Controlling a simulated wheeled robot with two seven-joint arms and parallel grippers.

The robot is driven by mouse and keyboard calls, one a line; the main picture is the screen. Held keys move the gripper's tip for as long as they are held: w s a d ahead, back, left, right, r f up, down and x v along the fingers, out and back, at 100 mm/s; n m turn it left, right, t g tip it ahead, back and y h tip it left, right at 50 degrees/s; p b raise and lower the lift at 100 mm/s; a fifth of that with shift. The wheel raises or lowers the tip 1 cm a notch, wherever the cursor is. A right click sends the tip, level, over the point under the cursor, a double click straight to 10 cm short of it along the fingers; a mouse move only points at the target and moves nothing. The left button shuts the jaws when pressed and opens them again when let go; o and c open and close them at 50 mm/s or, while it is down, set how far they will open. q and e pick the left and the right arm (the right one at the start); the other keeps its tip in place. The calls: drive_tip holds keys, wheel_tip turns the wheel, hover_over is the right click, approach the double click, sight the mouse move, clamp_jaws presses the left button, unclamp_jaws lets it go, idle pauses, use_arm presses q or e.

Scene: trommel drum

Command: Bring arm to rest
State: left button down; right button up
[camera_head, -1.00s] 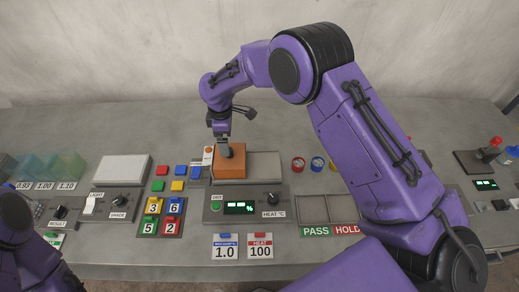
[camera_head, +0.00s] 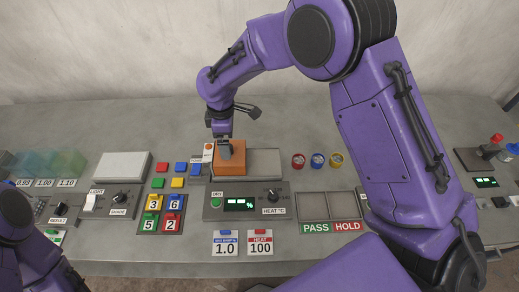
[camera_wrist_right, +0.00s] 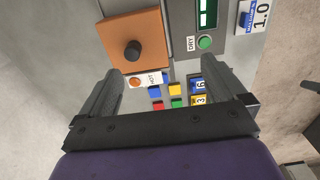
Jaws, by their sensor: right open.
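My right arm reaches over the bench from the right. My right gripper (camera_head: 223,147) is at the orange lid (camera_head: 231,167) of the dryer unit in the head view. In the right wrist view, my right gripper (camera_wrist_right: 166,88) has its two fingers wide apart with nothing between them. The orange lid (camera_wrist_right: 151,27) with its black knob lies beyond the fingers, toward the top left, apart from them in the picture. My left arm shows at the lower left of the head view; its gripper is not visible.
The dryer panel (camera_head: 215,203) has a lit display. Coloured blocks (camera_head: 162,168) and numbered tiles (camera_head: 152,203) stand left of it. PASS and HOLD trays (camera_head: 313,206) and several small coloured-rimmed cups (camera_head: 317,160) are to the right. Bare bench (camera_head: 120,120) lies behind.

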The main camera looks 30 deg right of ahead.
drive_tip(key=s+r, duration=0.2)
drive_tip(key=shift+s+a, duration=0.35)
idle(0.4)
